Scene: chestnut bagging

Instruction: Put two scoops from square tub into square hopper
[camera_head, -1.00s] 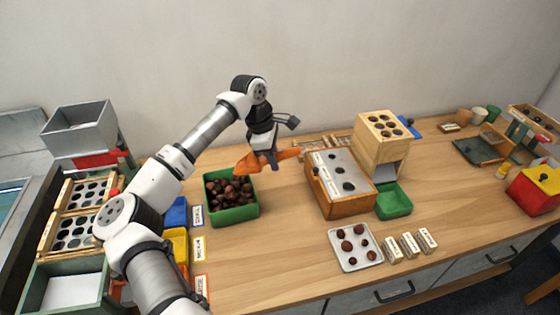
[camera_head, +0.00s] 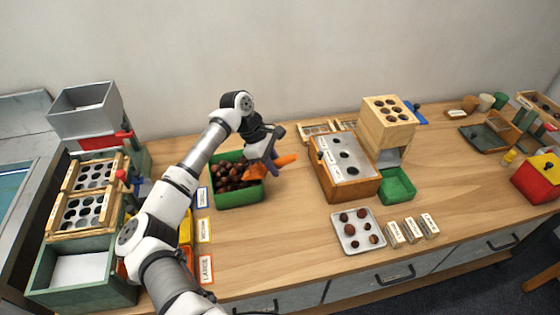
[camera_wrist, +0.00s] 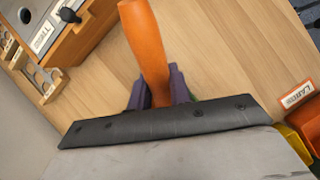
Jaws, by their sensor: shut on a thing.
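My gripper (camera_head: 273,163) is shut on the handle of an orange scoop (camera_head: 287,160). The handle also shows between the purple fingers (camera_wrist: 158,92) in the wrist view. The scoop's bowl is at the right side of the green square tub (camera_head: 238,199), low over or among the brown chestnuts (camera_head: 231,172). I cannot tell how much the bowl holds; the gripper partly covers it. The grey square hopper (camera_head: 72,122) stands at the back left, above a red part. Its inside is only partly visible.
Left are wooden hole trays (camera_head: 82,211) and a green box (camera_head: 118,290). Right of the tub are a wooden box with a holed metal top (camera_head: 365,189), a wooden tower (camera_head: 390,135), a small green tray (camera_head: 410,197) and a chestnut tray (camera_head: 350,246).

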